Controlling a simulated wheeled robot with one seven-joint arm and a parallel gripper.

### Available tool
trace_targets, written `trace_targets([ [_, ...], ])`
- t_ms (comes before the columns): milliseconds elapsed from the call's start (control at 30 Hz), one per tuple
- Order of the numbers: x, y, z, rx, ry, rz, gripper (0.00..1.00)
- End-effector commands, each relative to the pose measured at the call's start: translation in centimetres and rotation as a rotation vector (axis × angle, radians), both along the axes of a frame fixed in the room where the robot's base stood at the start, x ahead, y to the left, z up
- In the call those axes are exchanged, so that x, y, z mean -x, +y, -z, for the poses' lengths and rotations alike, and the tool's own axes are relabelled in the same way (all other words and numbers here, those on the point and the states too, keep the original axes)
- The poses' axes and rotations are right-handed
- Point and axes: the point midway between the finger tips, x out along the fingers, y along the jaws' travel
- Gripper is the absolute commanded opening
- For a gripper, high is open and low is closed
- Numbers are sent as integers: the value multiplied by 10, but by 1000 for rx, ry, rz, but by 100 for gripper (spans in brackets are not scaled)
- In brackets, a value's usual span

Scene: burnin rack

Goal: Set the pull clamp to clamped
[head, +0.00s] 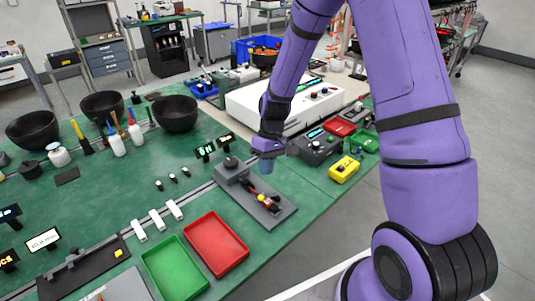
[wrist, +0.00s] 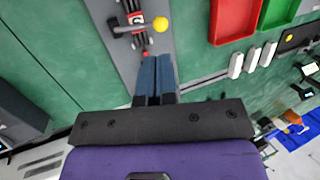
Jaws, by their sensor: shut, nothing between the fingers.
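The pull clamp (head: 264,200) sits on a grey base plate (head: 276,214) on the green bench in the head view. It has a dark metal body, a red part and a yellow ball knob. In the wrist view the clamp (wrist: 136,24) is at the top, with its yellow knob (wrist: 160,24) to the right and a red tip (wrist: 145,54) just ahead of my fingers. My gripper (head: 267,166) is above the plate, near the grey block (head: 232,170) at its far end. Its blue fingers (wrist: 155,64) are shut and empty. I cannot tell whether they touch the red tip.
A red tray (head: 217,244) and a green tray (head: 174,270) stand left of the plate. Several white bars (head: 157,219) lie nearby. A yellow box (head: 344,169) is to the right. A white machine (head: 285,103) stands behind.

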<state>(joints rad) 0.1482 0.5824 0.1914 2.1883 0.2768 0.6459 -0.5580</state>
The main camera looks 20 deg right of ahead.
Motion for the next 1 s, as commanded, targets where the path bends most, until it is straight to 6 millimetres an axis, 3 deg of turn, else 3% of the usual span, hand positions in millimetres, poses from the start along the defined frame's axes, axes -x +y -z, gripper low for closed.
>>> trace_targets([
  [200,10,10,37,0,2,-1,0],
  [400,16,16,58,0,2,-1,0],
  [1000,17,19,65,14,-3,-3,0],
])
